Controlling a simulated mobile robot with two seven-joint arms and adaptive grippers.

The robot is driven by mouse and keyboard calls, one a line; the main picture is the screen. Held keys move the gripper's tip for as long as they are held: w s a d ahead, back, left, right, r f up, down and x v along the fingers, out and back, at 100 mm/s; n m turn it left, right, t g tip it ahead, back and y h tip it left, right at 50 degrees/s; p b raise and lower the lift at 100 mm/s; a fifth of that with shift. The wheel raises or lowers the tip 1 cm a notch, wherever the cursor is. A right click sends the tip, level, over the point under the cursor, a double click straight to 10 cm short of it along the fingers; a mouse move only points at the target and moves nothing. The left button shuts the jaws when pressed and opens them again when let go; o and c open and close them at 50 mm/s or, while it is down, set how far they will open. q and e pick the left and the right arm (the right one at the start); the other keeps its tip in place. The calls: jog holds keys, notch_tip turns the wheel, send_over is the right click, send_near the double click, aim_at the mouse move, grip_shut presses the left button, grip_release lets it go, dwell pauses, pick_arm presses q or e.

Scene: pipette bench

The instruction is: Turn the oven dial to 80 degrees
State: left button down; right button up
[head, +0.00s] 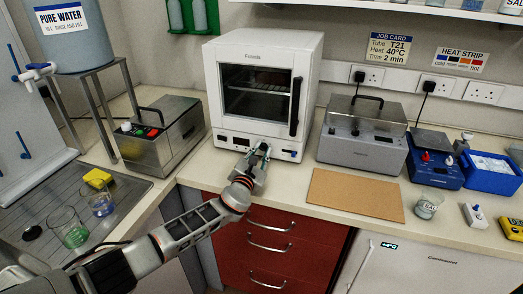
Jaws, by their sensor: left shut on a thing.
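The white oven (262,98) stands on the bench at the middle, its door with a dark window closed and a black handle on the right of the door. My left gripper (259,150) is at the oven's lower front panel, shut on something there. It covers the dial, so I cannot see the dial or its setting. A small dark display (241,141) sits just left of the gripper on the panel, and its reading is too small to make out. My right gripper is not in view.
A metal bath (162,132) stands left of the oven, and a lidded bath (363,133) stands to its right. A brown board (355,194) lies in front on the bench. Glass beakers (69,228) stand in the sink area at left. Red drawers (270,243) are below the bench.

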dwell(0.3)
pick_arm(q)
jog(key=c, duration=1.8)
grip_release()
jog(key=shift+c, duration=0.2)
jog(key=v, duration=1.2)
